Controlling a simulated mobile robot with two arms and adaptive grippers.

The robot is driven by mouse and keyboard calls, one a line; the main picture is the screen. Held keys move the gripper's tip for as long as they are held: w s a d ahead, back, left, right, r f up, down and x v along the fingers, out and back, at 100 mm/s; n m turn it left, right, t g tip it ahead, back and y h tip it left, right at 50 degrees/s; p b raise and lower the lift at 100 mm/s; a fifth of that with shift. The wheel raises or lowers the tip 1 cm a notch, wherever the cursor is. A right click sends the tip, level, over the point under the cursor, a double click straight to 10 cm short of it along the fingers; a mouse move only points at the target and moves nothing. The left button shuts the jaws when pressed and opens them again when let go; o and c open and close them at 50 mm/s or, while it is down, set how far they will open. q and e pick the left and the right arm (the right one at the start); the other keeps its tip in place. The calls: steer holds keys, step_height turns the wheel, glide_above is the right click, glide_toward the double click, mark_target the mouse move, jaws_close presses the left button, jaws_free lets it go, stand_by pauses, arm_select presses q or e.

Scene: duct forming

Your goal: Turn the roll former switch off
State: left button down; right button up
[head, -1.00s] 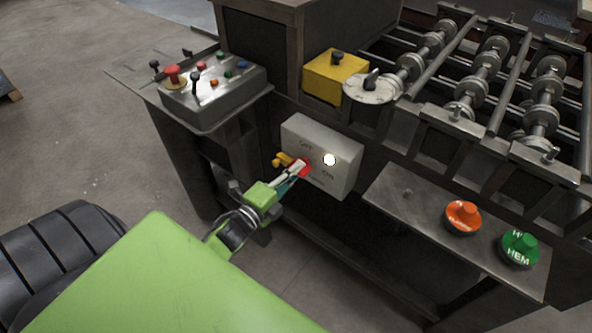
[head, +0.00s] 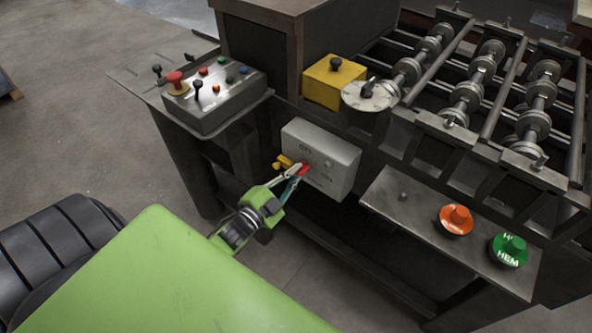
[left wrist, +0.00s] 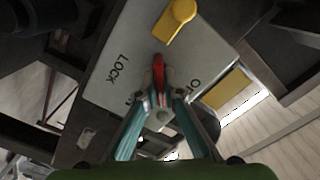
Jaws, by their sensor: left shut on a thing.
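The grey switch box (head: 335,157) is fixed to the front of the roll former frame. Its face carries dark lettering and a small round lamp (head: 328,162), which looks grey and unlit. A red switch handle (head: 305,169) sits on the box face; in the left wrist view the red handle (left wrist: 158,68) stands up beyond my fingertips. My left gripper (head: 296,173) is shut on the red handle, and the fingers cover its lower part. A yellow lever (head: 284,163) is beside it, apart from the fingers in the left wrist view (left wrist: 178,20). My right gripper is not in view.
A control panel (head: 215,98) with buttons and levers stands to the upper left of the box. A yellow block (head: 333,82) and a dial are above it. A shelf (head: 400,205) with orange (head: 456,219) and green (head: 509,249) knobs juts out to the right.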

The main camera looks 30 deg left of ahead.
arm_select(q)
steer(key=n+p, duration=0.1)
steer(key=n, duration=0.4)
steer(key=shift+n, duration=0.3)
steer(key=shift+f+n+p, duration=0.1)
steer(key=shift+n+p, duration=0.5)
steer(key=shift+n, duration=1.5)
steer(key=c, duration=2.2)
jaws_free()
steer(key=shift+s, duration=0.15)
steer(key=s, duration=0.8)
steer(key=s+a, duration=0.1)
steer(key=s, duration=0.2)
steer(key=shift+s, duration=0.4)
